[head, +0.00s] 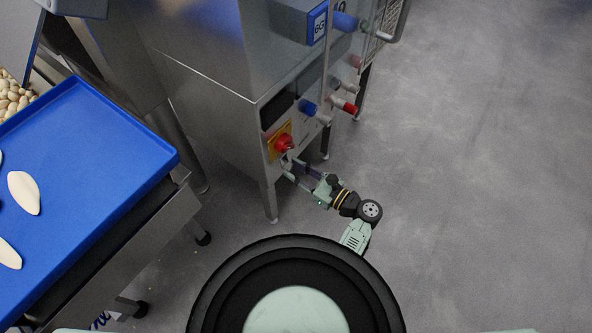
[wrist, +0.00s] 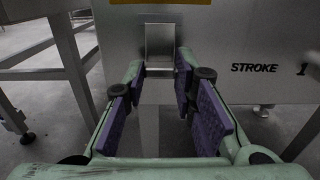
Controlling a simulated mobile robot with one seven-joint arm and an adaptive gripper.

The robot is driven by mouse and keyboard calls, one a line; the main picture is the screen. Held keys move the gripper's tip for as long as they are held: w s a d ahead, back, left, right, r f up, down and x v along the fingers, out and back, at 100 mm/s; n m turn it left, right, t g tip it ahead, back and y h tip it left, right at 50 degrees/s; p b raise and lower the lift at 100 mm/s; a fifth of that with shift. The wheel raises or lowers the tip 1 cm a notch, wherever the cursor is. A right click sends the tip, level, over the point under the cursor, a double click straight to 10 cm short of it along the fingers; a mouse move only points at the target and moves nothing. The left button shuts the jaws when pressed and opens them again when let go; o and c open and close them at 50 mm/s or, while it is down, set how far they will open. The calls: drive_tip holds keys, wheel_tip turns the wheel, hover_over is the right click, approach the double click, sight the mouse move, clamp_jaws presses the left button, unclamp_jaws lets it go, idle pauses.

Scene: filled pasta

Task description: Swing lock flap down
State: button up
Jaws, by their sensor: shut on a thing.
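The lock flap is a small grey metal plate (wrist: 160,42) hanging on the machine front below a yellow strip in the wrist view. My gripper (wrist: 161,72) has its two fingertips on either side of the flap's lower end and is shut on it. In the head view my gripper (head: 289,162) reaches up to the machine just under the red rotary switch (head: 284,144) on its yellow plate (head: 272,149). The flap is too small to make out in the head view.
The steel machine (head: 215,95) stands on legs, with blue and red handles (head: 349,107) sticking out right of the switch. A blue tray (head: 100,165) with pale pieces lies on a table at the left. The floor (head: 490,170) at the right is clear.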

drive_tip(key=shift+a+f+b, duration=0.1)
drive_tip(key=shift+f+b, duration=0.2)
drive_tip(key=shift+b, duration=0.2)
clamp_jaws()
drive_tip(key=shift+w+a+f+t+y+b, duration=0.1)
drive_tip(key=shift+w+a+t+y+b, duration=0.05)
drive_tip(key=shift+t+y+b, duration=0.3)
drive_tip(key=o, duration=1)
unclamp_jaws()
drive_tip(key=v, duration=1.2)
